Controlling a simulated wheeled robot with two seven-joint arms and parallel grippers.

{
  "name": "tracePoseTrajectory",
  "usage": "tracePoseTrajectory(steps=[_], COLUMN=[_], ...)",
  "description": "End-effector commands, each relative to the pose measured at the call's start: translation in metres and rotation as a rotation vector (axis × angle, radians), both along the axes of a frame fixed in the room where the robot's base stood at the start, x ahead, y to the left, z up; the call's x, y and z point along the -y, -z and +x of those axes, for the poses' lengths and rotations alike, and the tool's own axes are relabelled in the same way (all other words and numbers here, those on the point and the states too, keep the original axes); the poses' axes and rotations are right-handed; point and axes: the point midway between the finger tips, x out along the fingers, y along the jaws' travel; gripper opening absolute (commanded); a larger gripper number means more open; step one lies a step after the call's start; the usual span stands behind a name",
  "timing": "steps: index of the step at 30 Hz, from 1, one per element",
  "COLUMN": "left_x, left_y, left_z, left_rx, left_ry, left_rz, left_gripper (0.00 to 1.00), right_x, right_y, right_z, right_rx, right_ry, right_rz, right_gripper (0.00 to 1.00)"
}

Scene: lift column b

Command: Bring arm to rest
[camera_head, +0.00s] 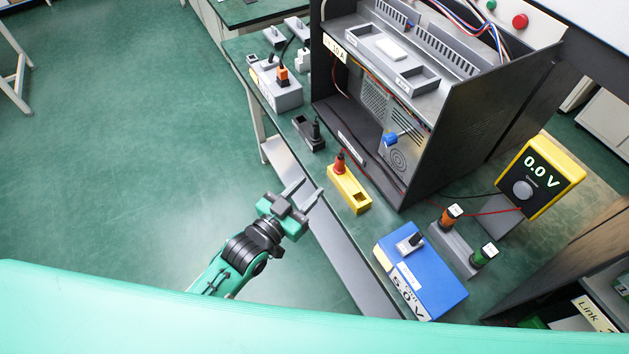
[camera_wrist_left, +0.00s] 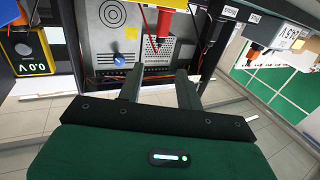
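My left gripper (camera_head: 305,190) hangs over the floor just in front of the green bench's front edge, near the yellow holder. Its two fingers are apart with nothing between them. In the left wrist view the gripper (camera_wrist_left: 158,78) also shows a clear gap between its fingers. The yellow holder (camera_head: 349,189) with a red-handled probe (camera_head: 339,164) stands on the bench, a little right of the fingertips and apart from them. My right arm and gripper are not in view.
A dark open cabinet (camera_head: 470,128) stands on the bench. A blue box (camera_head: 425,275) marked 5.0 V and a yellow meter (camera_head: 540,175) reading 0.0 V are at right. A grey block (camera_head: 280,92) is at the bench's left end. The green floor (camera_head: 120,150) at left is clear.

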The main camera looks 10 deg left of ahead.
Motion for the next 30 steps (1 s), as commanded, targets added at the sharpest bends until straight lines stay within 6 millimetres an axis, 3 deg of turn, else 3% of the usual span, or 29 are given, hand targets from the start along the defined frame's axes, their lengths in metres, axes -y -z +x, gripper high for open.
tracePoseTrajectory(steps=[20, 23, 25, 30], left_x=[-0.002, -0.008, -0.018, -0.055], left_y=[0.005, 0.031, 0.066, 0.185], left_z=[-0.001, 0.003, 0.005, -0.005], left_rx=[-0.009, -0.053, -0.113, -0.326], left_ry=[-0.003, -0.022, -0.046, -0.125], left_rz=[0.005, 0.032, 0.066, 0.180], left_gripper=[0.36, 0.36, 0.36, 0.36], right_x=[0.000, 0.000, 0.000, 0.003], right_y=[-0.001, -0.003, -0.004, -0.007], right_z=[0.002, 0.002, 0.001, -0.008], right_rx=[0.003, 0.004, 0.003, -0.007], right_ry=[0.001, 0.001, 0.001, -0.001], right_rz=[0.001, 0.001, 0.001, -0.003], right_gripper=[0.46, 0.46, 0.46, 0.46])
